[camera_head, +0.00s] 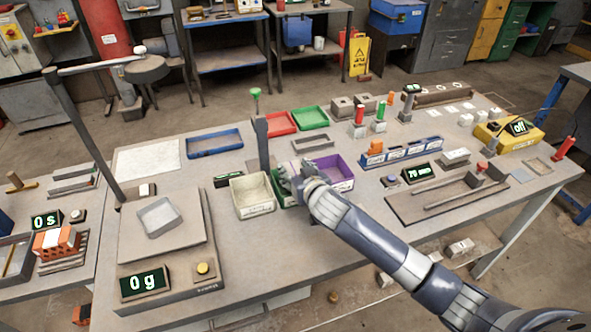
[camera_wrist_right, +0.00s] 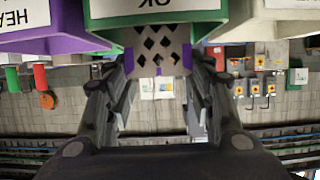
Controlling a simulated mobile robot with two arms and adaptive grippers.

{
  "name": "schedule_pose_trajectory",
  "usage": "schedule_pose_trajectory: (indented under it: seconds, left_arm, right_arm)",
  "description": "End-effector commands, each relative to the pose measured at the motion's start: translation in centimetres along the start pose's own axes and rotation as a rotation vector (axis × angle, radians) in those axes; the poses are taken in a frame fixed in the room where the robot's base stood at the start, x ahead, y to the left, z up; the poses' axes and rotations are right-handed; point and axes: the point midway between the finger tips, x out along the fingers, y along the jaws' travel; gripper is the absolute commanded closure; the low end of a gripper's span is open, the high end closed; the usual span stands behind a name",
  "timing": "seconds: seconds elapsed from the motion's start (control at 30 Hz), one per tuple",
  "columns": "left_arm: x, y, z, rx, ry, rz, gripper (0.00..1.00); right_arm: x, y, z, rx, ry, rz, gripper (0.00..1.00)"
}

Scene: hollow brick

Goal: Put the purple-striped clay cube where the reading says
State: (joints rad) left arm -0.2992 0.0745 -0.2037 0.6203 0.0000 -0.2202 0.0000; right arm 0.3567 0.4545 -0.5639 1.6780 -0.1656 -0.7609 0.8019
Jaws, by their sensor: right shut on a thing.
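The clay cube (camera_wrist_right: 158,47), pale with dark holes and purple stripes, is between the fingers of my right gripper (camera_wrist_right: 158,72) in the wrist view. The gripper is shut on it. In the head view my right gripper (camera_head: 289,178) is over the green bin (camera_head: 290,204), hiding much of it. The green bin also shows in the wrist view, with a label reading OK (camera_wrist_right: 155,4). The purple bin (camera_head: 338,182) and the cream bin (camera_head: 254,208) stand on either side. The scale's display (camera_head: 144,282) reads 0 g, and a grey tray (camera_head: 159,217) sits on its plate. My left gripper is not in view.
A dark post (camera_head: 262,145) stands behind the bins. Red (camera_head: 279,123) and green (camera_head: 310,117) trays lie farther back, a blue tray (camera_head: 214,143) at back left. A display (camera_head: 420,173) reading 70 mm stands to the right. The table's front middle looks clear.

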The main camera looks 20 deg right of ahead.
Motion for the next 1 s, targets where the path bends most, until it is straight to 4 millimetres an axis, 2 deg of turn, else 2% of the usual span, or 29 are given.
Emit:
schedule_pose_trajectory:
  seconds: [0.73,0.77,0.83,1.0]
  left_arm:
    - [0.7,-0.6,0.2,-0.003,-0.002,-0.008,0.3]
    - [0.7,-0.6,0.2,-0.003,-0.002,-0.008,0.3]
    - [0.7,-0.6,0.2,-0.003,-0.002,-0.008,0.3]
    - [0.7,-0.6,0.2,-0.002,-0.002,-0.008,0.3]
  right_arm:
    - [0.5,0.0,1.1,0.0,0.003,-0.001,0.79]
    - [0.5,0.0,1.2,0.0,0.001,0.0,0.48]
    - [0.5,0.0,1.2,0.0,0.001,0.0,0.33]
    - [0.5,0.0,1.2,0.0,0.001,0.0,0.31]
